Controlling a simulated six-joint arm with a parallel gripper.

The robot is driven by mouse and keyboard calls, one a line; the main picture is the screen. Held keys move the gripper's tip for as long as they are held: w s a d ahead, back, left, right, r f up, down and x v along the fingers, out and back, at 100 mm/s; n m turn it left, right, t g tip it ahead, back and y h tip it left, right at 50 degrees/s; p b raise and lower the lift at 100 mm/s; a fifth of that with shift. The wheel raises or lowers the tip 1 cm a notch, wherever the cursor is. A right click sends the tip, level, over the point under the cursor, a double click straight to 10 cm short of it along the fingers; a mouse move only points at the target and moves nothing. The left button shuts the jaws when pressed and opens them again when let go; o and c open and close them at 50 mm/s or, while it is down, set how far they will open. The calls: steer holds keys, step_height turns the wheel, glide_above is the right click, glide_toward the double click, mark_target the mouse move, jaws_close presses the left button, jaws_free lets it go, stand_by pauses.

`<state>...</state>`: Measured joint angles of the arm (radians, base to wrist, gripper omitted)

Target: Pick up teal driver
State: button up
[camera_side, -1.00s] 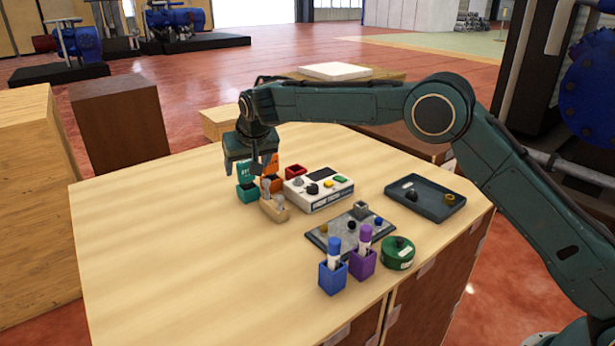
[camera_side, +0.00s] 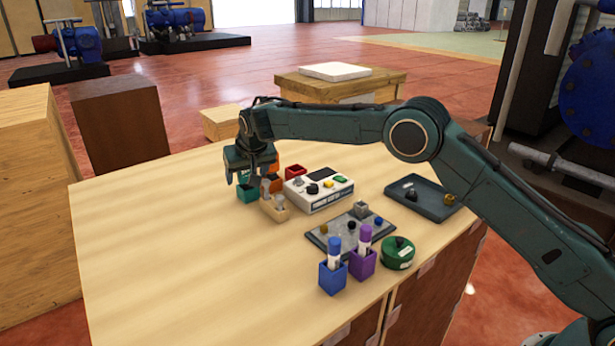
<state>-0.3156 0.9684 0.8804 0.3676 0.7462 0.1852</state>
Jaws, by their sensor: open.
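The teal holder (camera_side: 247,193) stands at the far side of the table. The teal driver that showed above it a second ago is now hidden behind my gripper. My gripper (camera_side: 248,181) is open and points down, low over the teal holder, with its fingers around where the driver stands. I cannot tell whether the fingers touch the driver.
An orange driver in its holder (camera_side: 268,172) and a wooden block (camera_side: 275,212) with grey pieces stand close to the right of my gripper. A red bin (camera_side: 296,170), a white device (camera_side: 320,195), a grey plate (camera_side: 322,238) and a dark tray (camera_side: 430,206) lie further right. The left table is clear.

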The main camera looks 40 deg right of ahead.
steer(key=shift+d, duration=0.1)
steer(key=shift+c, duration=0.4)
steer(key=c, duration=1.3)
steer(key=shift+r, duration=0.1)
steer(key=shift+r, duration=4.9)
steer(key=o, duration=0.4)
steer(key=c, duration=0.4)
steer(key=shift+s, duration=0.2)
